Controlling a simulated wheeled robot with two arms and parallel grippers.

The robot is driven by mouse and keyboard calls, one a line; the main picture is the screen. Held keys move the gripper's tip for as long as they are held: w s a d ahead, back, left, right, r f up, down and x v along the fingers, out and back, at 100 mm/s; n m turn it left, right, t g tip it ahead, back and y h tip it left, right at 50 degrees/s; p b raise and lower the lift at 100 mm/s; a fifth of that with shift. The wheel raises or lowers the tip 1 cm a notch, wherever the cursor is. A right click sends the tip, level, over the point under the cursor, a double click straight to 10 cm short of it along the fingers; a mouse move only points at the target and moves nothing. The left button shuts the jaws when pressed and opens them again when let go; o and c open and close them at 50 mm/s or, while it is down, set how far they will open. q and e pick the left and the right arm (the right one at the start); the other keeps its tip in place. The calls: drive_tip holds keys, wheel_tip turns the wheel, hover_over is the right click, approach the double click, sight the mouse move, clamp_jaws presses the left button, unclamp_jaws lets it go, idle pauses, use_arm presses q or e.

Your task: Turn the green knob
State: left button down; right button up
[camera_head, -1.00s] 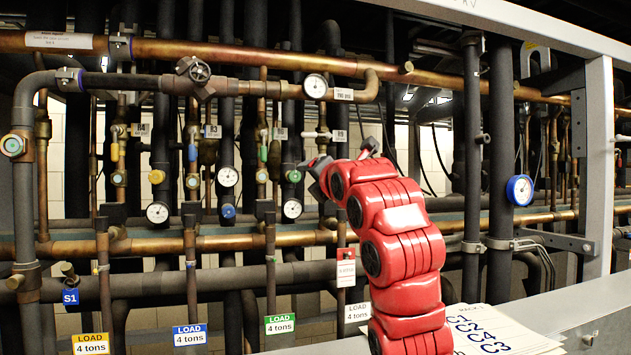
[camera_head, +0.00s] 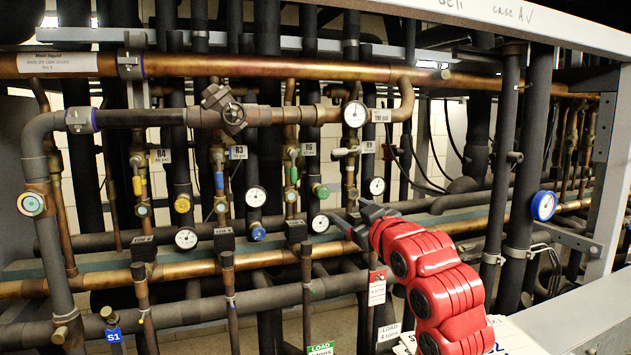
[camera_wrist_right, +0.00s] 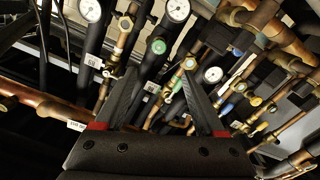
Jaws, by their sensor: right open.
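A round green knob (camera_head: 321,191) sits on a dark vertical pipe in the middle of the head view, just above a white dial gauge. It also shows in the right wrist view (camera_wrist_right: 158,46), beyond the fingertips and near the line between them. A smaller green handle (camera_head: 293,174) is on the thinner pipe to its left. My right gripper (camera_head: 346,222) is just below and to the right of the round knob in the head view. In the wrist view its two dark fingers (camera_wrist_right: 156,74) are spread with nothing between them. My left gripper is not in view.
A copper pipe (camera_head: 290,67) crosses above. A yellow knob (camera_head: 182,204), a blue knob (camera_head: 258,232) and several gauges are on pipes to the left. A red-and-white tag (camera_head: 377,287) hangs below my right gripper. A grey frame post (camera_head: 610,170) stands at right.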

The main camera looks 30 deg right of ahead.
sight(324, 194)
drive_tip(key=p+x, duration=0.7)
drive_tip(key=x, duration=0.8)
drive_tip(key=shift+d+r, duration=0.1)
drive_tip(key=shift+d, duration=0.1)
drive_tip(key=shift+w+d, duration=0.15)
drive_tip(key=shift+w, duration=0.6)
clamp_jaws()
